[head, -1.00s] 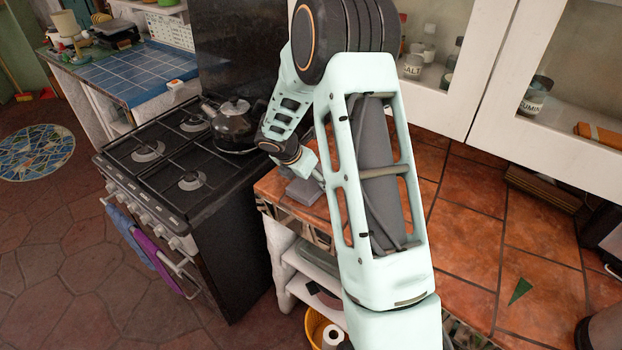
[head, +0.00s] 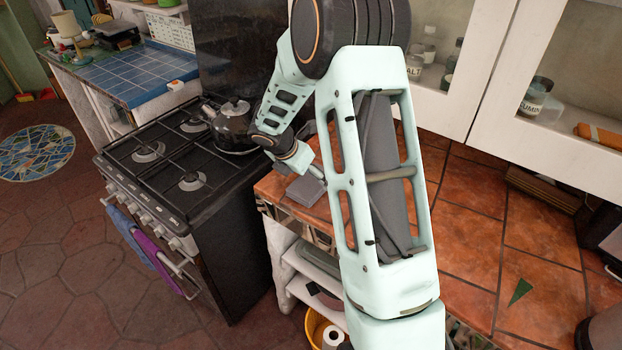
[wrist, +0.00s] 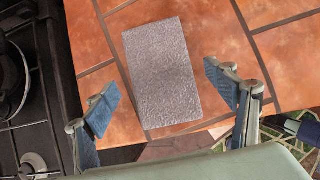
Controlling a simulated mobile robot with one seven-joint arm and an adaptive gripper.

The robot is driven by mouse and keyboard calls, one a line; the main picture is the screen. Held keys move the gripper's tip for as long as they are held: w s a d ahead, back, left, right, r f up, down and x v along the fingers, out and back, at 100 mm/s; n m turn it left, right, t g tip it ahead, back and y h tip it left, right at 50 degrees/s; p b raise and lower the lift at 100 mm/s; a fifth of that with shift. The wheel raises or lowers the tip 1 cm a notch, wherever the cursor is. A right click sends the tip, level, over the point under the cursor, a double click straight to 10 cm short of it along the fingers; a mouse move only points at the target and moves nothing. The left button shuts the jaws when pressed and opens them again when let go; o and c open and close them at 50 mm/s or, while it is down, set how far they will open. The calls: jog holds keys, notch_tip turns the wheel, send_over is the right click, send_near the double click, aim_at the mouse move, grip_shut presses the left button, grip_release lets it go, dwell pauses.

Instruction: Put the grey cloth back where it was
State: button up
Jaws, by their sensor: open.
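The grey cloth (wrist: 158,50) is a flat, rectangular piece lying on the orange tiled counter in the wrist view. In the head view the grey cloth (head: 304,192) lies near the counter's left end, beside the stove. My gripper (wrist: 163,96) is open, with one blue finger pad on each side of the cloth's near part. The pads appear apart from the cloth, and nothing is held. In the head view my gripper (head: 318,172) is small and partly hidden by my arm, just above the cloth.
The black stove (head: 170,160) with a kettle (head: 234,122) stands left of the counter. The orange tiled counter (head: 465,230) is largely clear to the right. White wall cabinets (head: 440,100) with jars hang above it. Open shelves (head: 305,270) lie below the counter's left end.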

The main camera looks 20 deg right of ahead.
jog(key=v, duration=0.9)
jog(key=shift+a, duration=0.15)
